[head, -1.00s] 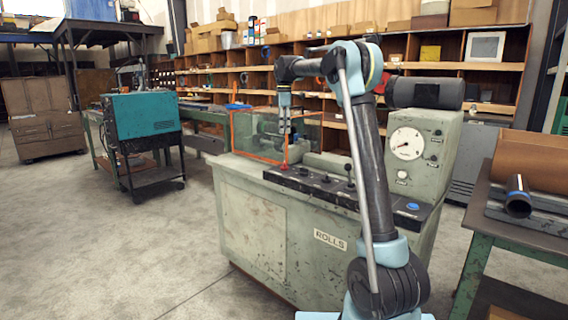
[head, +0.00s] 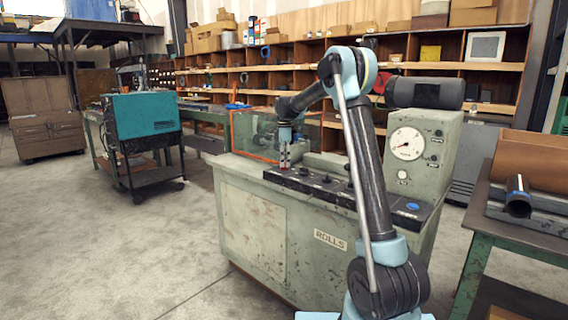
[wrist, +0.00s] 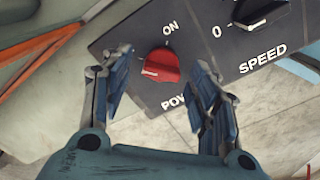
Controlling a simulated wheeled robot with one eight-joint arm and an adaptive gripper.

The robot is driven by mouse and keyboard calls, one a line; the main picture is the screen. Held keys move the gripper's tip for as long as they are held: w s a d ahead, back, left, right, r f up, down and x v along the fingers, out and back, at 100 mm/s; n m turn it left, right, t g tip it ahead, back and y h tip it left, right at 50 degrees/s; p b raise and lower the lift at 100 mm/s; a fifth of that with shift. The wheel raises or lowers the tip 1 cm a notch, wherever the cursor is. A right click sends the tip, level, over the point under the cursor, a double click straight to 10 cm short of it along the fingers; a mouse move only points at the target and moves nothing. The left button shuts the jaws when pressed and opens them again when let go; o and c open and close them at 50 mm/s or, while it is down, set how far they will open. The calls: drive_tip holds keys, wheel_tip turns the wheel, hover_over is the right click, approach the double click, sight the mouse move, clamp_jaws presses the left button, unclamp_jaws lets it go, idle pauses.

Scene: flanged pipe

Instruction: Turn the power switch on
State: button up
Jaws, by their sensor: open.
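The red power switch knob (wrist: 161,66) sits on the dark control panel (wrist: 130,40) in the wrist view, with "ON" printed above it and "POW" partly visible below it. My gripper (wrist: 165,75) is open, with one finger on each side of the red knob in the picture. I cannot tell whether the fingers touch it. In the head view my gripper (head: 284,158) points down at the left end of the machine's black panel (head: 326,188). The red knob is hard to make out there.
A black speed knob (wrist: 262,12) lies right of the power switch. An orange-framed clear guard (head: 245,137) stands behind and left of my gripper. The machine (head: 250,220) has a dial gauge (head: 406,144) at right. A side table (head: 475,225) holds pipes.

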drive_tip(key=shift+f, duration=0.3)
drive_tip(key=c, duration=1.1)
drive_tip(key=shift+o, duration=0.2)
